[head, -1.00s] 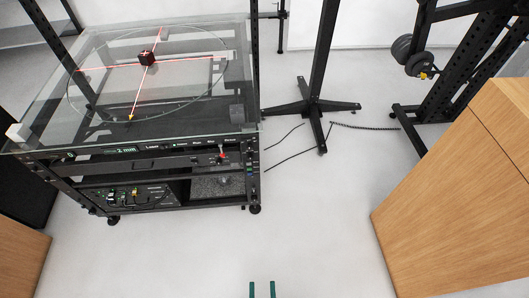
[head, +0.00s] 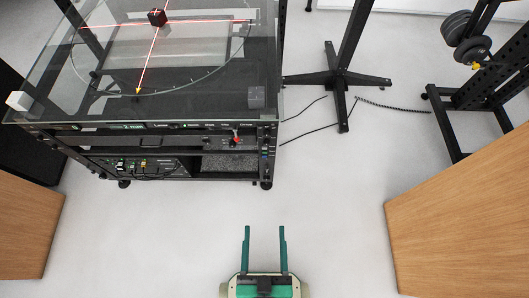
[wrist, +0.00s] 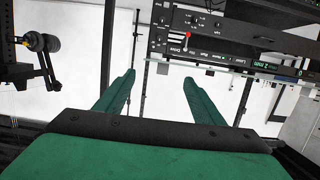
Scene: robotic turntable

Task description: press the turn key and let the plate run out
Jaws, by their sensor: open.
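The turntable rack stands at the upper left of the head view, with a glass top (head: 100,108) and a round plate outline (head: 200,82) under red laser lines. A dark cube (head: 157,17) sits where the lines cross. The front panel (head: 165,127) carries a small display and a row of keys, too small to read in the head view. A red-tipped lever (head: 236,140) shows on the panel below; the wrist view shows it too (wrist: 188,36), upside down. My gripper (head: 265,228) is open and empty, in front of the rack and apart from it.
A black stand (head: 335,78) with splayed feet and loose cables (head: 305,132) lies right of the rack. A wooden cabinet (head: 465,205) is at the right, another wooden piece (head: 25,225) at the left. The floor between is clear.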

